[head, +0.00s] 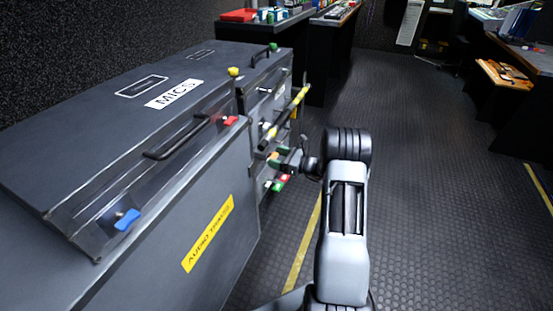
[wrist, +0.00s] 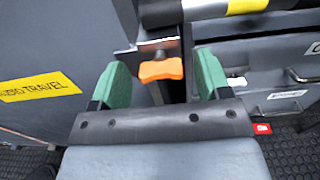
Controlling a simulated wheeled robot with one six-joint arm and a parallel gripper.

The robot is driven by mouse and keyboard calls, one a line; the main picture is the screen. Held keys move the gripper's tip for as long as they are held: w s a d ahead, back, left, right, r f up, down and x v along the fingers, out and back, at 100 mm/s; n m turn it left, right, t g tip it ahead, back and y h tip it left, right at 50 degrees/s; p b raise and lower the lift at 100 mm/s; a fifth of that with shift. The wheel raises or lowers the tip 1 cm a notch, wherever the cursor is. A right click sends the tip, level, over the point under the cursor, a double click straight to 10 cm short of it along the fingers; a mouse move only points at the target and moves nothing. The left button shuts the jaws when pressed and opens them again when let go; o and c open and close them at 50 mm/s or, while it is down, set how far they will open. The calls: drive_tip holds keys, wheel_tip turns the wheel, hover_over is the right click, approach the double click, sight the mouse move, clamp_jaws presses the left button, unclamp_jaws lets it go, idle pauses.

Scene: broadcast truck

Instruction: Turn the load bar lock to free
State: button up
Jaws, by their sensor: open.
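The load bar (head: 285,118) is a yellow and black striped bar along the front of the cases at the head view's centre; in the wrist view it crosses the top right (wrist: 232,5). An orange lever, which appears to be its lock (wrist: 161,69), sits on a metal bracket just below the bar, lying crosswise. My gripper (wrist: 161,64) is open, with one green fingertip on each side of the lever. Gaps show between the lever and both fingertips. In the head view my gripper (head: 280,167) is small beside the cases and partly hidden by my wrist.
The large grey case (head: 222,220) with a yellow travel label stands left of my arm. Drawers (wrist: 262,83) with white labels lie behind the lever. A red tag (wrist: 262,128) shows low at right. The ribbed floor aisle (head: 430,190) at right is clear.

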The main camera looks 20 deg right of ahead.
drive_tip(key=shift+w+a, duration=0.2)
drive_tip(key=c, duration=0.9)
